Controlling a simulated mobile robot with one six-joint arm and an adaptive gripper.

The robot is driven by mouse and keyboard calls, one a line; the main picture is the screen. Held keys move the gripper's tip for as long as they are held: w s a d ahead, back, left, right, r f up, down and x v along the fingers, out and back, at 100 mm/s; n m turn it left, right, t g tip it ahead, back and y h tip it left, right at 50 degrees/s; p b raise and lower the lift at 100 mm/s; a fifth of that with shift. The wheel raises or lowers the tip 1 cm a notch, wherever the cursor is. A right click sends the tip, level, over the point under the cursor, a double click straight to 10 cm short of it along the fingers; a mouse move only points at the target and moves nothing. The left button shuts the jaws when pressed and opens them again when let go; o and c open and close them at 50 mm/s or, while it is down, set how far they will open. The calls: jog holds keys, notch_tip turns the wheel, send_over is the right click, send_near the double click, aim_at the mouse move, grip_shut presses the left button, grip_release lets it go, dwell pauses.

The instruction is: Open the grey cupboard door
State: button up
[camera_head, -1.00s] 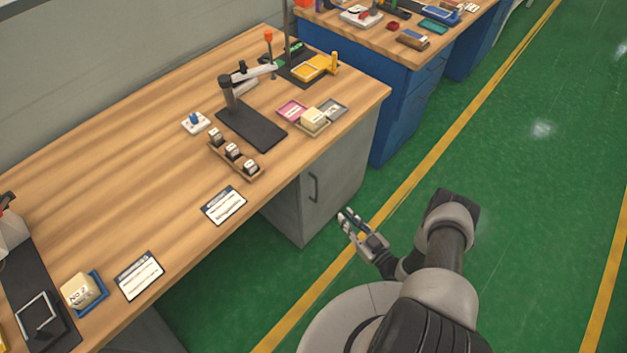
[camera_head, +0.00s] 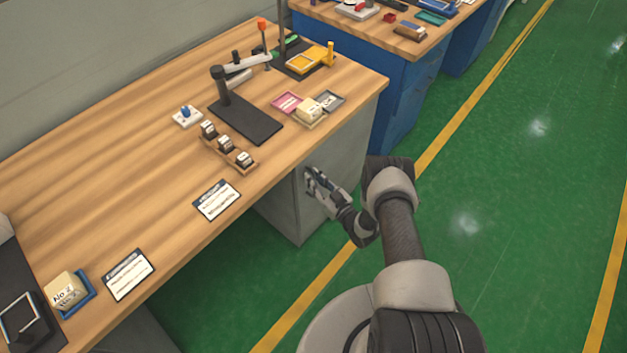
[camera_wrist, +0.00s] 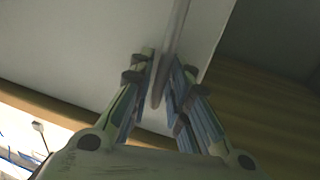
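The grey cupboard (camera_head: 285,212) stands under the wooden bench, and its door looks closed in the head view. My gripper (camera_head: 311,180) is at the front of the door, where it hides the handle. In the wrist view the pale door (camera_wrist: 75,45) fills the upper left. The bar handle (camera_wrist: 176,28) runs down between the two fingers of my gripper (camera_wrist: 163,75). The fingers stand apart on either side of the bar, with a gap visible on the left side. No firm contact with the bar shows.
The wooden bench top (camera_head: 120,165) overhangs the cupboard and carries a black stand, small trays and label cards. A blue cabinet (camera_head: 405,95) stands beyond the cupboard. The green floor (camera_head: 500,220) to the right is clear.

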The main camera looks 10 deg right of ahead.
jog(key=shift+w+a, duration=0.1)
jog(key=shift+w, duration=0.15)
jog(key=shift+c, duration=0.4)
grip_shut()
